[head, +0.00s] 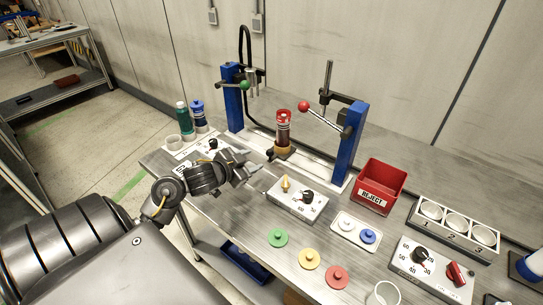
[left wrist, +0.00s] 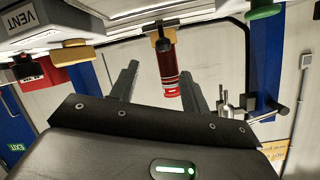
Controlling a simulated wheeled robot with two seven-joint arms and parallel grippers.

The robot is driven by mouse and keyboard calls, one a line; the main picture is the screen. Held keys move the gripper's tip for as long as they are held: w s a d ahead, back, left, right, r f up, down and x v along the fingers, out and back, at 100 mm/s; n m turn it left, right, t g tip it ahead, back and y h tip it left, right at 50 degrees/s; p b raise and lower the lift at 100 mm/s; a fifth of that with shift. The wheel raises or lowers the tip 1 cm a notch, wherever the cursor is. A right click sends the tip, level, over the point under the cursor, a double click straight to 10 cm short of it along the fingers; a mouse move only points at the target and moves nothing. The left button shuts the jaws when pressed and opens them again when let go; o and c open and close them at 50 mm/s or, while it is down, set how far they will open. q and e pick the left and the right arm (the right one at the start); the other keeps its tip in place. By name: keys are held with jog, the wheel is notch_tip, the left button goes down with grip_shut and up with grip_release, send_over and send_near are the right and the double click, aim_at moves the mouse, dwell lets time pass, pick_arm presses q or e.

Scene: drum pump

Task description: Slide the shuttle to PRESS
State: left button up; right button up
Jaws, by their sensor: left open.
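The shuttle (head: 280,153), a small block with a tan top, sits on the pale rail (head: 316,173) between the two blue posts. A red and dark drum (head: 283,128) stands upright on it. My left gripper (head: 252,165) is open and empty, left of the shuttle and in front of the rail. In the left wrist view, which looks upside down, the drum (left wrist: 167,68) shows between the two fingers, beyond them; I see no contact. I cannot read a PRESS mark. My right gripper is not in view.
The left post (head: 233,105) bears a green-knobbed lever, the right post (head: 350,143) a red-knobbed one (head: 304,106). A grey control box (head: 297,204) stands in front of the rail. A red REJECT bin (head: 379,186) is at right. Bottles (head: 183,118) stand at far left.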

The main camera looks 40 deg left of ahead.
aim_at(268, 153)
pick_arm(q)
jog(key=shift+w+a, duration=0.2)
jog(key=shift+w, duration=0.05)
jog(key=x, duration=0.9)
jog(key=shift+w+a+f, duration=0.1)
jog(key=shift+w+f, duration=0.1)
jog(key=shift+w, duration=0.05)
grip_shut()
